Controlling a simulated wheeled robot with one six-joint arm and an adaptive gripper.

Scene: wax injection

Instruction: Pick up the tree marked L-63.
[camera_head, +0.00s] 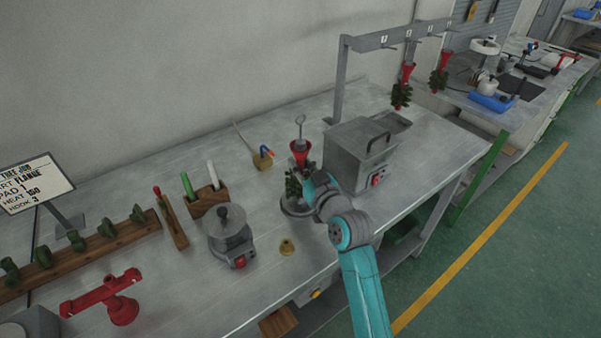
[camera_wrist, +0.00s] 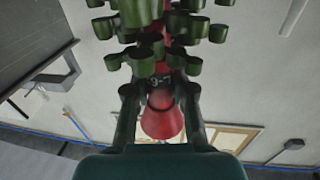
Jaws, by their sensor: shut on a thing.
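The tree (camera_head: 300,149) in my gripper has a red cup on top and green pieces around its stem below. In the wrist view the tree (camera_wrist: 163,122) shows upside down. Part of its marking shows inverted and looks like L-6; the last character is hidden. My gripper (camera_head: 308,178) is shut on the red stem just under the cup, its fingers (camera_wrist: 160,100) on either side. The green part is directly above a round grey plate (camera_head: 297,211); I cannot tell whether they touch. A metal loop rises above the cup.
A grey box machine (camera_head: 358,155) stands close to the right. A grey pot (camera_head: 229,232) and a small brass piece (camera_head: 287,247) are at the left. Two more trees (camera_head: 402,87) (camera_head: 439,72) hang from a rail (camera_head: 395,37) at the back. A job sign (camera_head: 37,183) stands far left.

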